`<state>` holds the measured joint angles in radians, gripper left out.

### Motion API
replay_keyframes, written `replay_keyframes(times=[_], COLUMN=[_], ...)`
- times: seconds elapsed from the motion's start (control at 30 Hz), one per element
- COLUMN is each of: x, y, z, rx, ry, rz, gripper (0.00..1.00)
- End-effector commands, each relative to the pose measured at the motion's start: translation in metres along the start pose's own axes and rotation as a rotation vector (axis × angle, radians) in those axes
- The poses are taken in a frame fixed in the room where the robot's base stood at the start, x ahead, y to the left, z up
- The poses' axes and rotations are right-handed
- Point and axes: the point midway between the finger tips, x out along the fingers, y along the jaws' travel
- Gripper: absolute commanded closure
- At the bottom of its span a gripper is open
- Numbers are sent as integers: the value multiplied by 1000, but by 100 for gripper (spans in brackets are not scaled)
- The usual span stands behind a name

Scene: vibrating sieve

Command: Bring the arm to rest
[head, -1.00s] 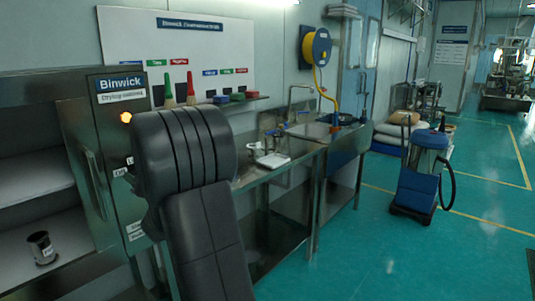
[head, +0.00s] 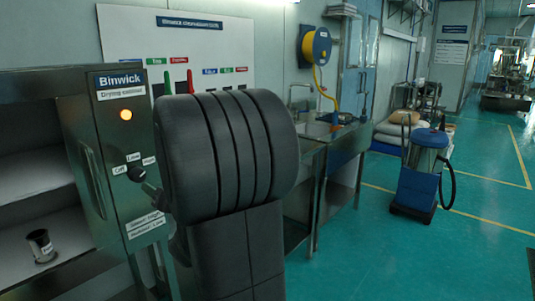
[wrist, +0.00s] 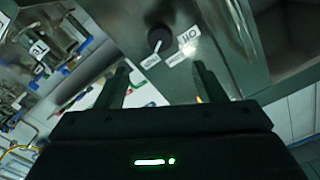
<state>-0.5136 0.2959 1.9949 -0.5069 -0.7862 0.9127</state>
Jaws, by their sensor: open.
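My gripper (wrist: 158,88) shows in the wrist view, its two dark fingers spread apart with nothing between them. Beyond the fingers is the steel front of the drying cabinet, with a round black knob (wrist: 160,38) and white labels. The same knob (head: 137,173) shows just left of my arm, beside the labels.
A dark labelled cup (head: 41,246) stands on the cabinet's lower shelf at the left. A steel sink bench (head: 318,160) runs along the wall behind my arm. A blue vacuum cleaner (head: 421,175) stands on the right. The green floor between is clear.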

Motion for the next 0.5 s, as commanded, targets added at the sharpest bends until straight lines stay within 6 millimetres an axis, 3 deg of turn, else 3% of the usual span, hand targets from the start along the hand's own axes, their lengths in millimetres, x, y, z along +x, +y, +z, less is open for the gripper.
replay_keyframes(times=[0.1,0.2,0.5], x=[-23,5,66], y=[0,-1,-1], z=[0,1,0], rx=[0,1,0], ry=[1,-2,-1], rz=[2,-3,-1], gripper=[37,37,37])
